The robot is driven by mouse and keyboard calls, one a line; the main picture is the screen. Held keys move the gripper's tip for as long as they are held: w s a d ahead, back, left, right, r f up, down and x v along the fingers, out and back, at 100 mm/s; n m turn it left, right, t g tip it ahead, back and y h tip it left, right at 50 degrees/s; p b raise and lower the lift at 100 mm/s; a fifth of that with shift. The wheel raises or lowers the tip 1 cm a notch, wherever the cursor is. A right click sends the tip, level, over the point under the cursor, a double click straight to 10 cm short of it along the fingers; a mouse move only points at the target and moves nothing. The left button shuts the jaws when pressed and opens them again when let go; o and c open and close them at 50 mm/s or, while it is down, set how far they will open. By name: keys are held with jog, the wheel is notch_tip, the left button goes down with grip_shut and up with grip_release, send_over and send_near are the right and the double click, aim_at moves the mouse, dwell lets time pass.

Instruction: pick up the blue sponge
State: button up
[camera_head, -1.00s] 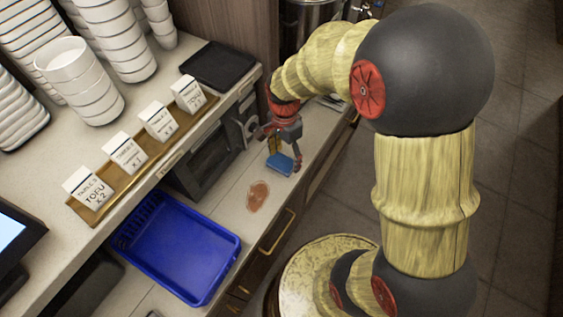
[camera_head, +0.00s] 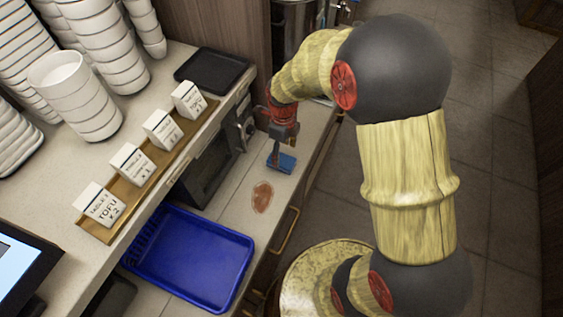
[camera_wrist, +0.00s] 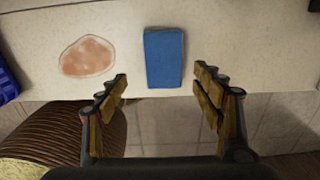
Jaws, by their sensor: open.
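The blue sponge (camera_head: 284,162) lies flat on the lower counter, close to its front edge. It also shows in the wrist view (camera_wrist: 164,57), upper middle, as an upright blue rectangle with its whole top face in sight. My gripper (camera_head: 277,160) is just above the sponge and partly in front of it in the head view. In the wrist view my gripper (camera_wrist: 160,82) is open and empty, its two fingers wide apart to the left and right of the sponge's near end. Nothing shows the fingers touching the sponge.
A reddish-brown sauce spill (camera_head: 262,197) lies on the counter near the sponge. A blue tray (camera_head: 243,262) stands at the counter's near end. A dark oven-like appliance (camera_head: 212,165) sits behind. An upper shelf holds stacked bowls (camera_head: 75,92) and table cards (camera_head: 100,203).

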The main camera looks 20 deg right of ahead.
aim_at(281, 159)
jog(key=f, duration=0.3)
jog(key=w+f+b, duration=0.1)
jog(key=f, duration=0.1)
jog(key=shift+f, duration=0.3)
jog(key=shift+a, duration=0.1)
jog(key=shift+c, duration=1.4)
jog(key=c, duration=1)
jog(key=shift+r, duration=0.1)
